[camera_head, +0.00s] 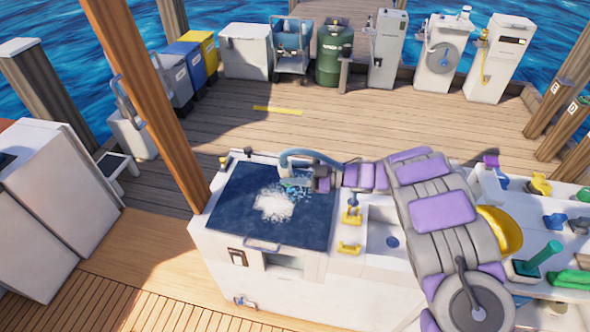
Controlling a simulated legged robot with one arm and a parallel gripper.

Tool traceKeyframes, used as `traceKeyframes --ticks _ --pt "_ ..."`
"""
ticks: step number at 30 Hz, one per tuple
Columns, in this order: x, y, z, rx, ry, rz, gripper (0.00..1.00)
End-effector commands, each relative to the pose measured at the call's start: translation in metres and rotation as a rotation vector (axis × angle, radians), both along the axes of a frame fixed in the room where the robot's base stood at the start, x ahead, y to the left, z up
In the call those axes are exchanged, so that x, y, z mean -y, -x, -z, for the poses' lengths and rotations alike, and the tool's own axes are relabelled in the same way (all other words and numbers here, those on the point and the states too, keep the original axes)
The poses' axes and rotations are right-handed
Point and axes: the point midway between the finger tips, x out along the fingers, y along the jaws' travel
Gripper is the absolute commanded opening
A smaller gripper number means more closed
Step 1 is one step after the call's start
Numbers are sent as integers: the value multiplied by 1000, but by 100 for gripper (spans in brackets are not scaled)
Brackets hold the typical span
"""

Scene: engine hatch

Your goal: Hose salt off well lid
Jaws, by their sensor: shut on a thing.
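The well lid (235,222) is a dark blue panel on top of a white cabinet (215,250), with a handle at its front edge. A white salt patch (272,207) with pale speckles around it lies near the lid's middle. My gripper (296,182) is over the lid's far right part, beside the salt. It is shut on a teal hose nozzle (289,183), small and partly hidden by the gripper. A blue-grey hose (300,153) arcs behind the gripper. Whether water comes out cannot be told.
Yellow fittings (349,248) and a sink (384,238) are right of the lid. A brown post (150,100) rises at its left. Bins, a green tank (334,66) and white machines line the far dock edge. The middle deck (300,120) is clear.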

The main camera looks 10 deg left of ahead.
Motion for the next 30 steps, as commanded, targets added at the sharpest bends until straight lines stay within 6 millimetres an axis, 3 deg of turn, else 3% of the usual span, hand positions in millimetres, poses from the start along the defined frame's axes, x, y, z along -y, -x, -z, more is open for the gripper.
traceKeyframes --ticks 18,30 --pt "2 0 38 -1 -1 3 14" --pt "-27 -2 36 0 2 1 14"
